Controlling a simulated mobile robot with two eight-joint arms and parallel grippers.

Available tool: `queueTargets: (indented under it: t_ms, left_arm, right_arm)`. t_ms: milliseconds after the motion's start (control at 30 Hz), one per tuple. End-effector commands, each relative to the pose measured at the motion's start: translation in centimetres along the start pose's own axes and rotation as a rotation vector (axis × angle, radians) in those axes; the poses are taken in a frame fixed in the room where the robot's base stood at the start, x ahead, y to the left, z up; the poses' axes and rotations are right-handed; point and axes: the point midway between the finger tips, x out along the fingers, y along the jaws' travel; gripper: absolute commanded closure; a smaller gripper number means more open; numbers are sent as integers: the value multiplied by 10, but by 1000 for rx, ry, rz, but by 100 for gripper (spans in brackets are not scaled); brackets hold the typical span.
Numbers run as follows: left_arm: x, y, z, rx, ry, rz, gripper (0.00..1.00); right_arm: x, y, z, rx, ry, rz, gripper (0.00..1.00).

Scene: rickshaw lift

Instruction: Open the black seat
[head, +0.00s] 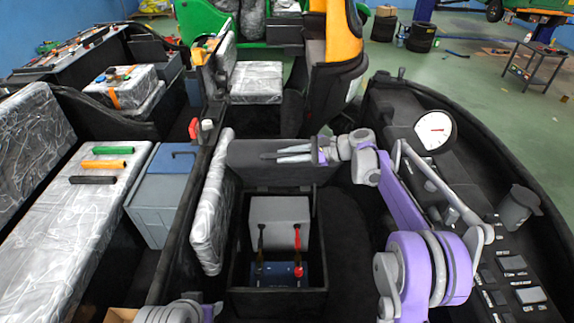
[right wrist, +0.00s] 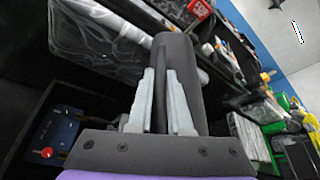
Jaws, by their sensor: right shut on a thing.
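The black seat (head: 250,165) stands raised on its edge at the far side of an open black compartment (head: 238,262) in the head view. My right gripper (head: 276,155) reaches in from the right at the seat's upper part. In the right wrist view its two grey fingers (right wrist: 163,98) are closed on the dark, round-ended seat (right wrist: 177,50). Inside the compartment are a grey box (head: 279,215) and a blue-topped battery with a red clamp (head: 297,246) and a black one. My left gripper is not seen; only a bit of my left arm shows at the bottom edge.
A plastic-wrapped cushion (head: 210,215) stands upright along the compartment's left side. A dashboard with a white gauge (head: 434,129) and a grey cup (head: 518,207) lie to the right. A plastic-wrapped bench (head: 75,215) with several coloured grips is at left. Open green floor shows at the upper right.

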Motion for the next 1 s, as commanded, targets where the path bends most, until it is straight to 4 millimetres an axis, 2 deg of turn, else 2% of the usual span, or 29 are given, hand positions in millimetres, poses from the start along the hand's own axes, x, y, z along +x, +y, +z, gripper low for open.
queueTargets:
  t_ms: [533, 567, 700, 1000]
  left_arm:
    - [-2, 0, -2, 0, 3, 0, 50]
    - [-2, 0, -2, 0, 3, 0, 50]
    - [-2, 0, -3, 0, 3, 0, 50]
    - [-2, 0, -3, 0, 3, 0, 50]
  right_arm:
    - [-1, -4, 0, -1, 5, 1, 100]
    - [-1, -4, 0, -1, 5, 1, 79]
    - [-1, -5, 1, -1, 4, 1, 54]
    - [-1, -5, 1, -1, 3, 1, 53]
